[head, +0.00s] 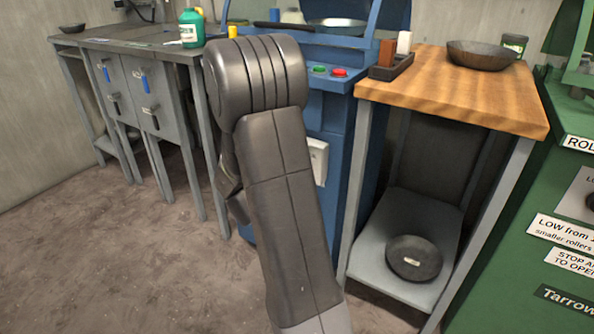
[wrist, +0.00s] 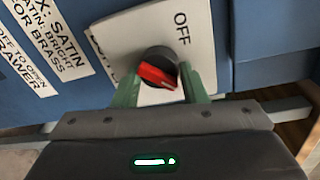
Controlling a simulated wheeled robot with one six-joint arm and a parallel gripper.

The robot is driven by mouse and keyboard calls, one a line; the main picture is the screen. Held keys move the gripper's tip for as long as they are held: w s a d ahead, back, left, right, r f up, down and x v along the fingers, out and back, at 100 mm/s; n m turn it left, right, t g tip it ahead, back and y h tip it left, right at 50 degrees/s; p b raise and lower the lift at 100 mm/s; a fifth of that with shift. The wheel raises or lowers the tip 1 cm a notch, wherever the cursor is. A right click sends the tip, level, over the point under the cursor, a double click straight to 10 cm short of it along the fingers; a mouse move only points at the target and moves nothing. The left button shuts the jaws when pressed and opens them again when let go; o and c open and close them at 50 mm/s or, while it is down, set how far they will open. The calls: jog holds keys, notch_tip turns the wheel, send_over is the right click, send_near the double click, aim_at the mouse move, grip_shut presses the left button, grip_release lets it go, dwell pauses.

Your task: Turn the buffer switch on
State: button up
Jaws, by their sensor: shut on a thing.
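The buffer switch (wrist: 157,70) is a round dark knob with a red bar handle on a white plate (wrist: 128,32), seen in the wrist view. The red bar slants from upper left to lower right. The word OFF is on the plate above and right of the knob; other lettering at left is partly covered. My gripper (wrist: 160,82) has its green fingers on either side of the knob, shut on it. In the head view the white plate (head: 319,160) shows on the blue machine's front; my arm hides the gripper and knob.
The blue machine (head: 329,115) has green and red buttons on its front. A wooden-topped table (head: 430,92) with a dark bowl (head: 480,54) stands close at right, a green machine (head: 560,240) beyond it. A grey bench (head: 125,45) is at left. Floor at left is clear.

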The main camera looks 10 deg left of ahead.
dwell(0.4)
jog(key=o, duration=1)
jog(key=shift+c, duration=0.2)
jog(key=shift+s, duration=0.1)
jog(key=p+v, duration=0.3)
jog(key=v, duration=1)
jog(key=shift+s+a, duration=0.15)
jog(key=shift+s, duration=0.15)
jog(key=shift+w, duration=0.1)
jog(key=b+x, duration=0.3)
jog(key=x, duration=1)
jog(key=shift+w, duration=0.35)
jog(key=shift+s, duration=0.15)
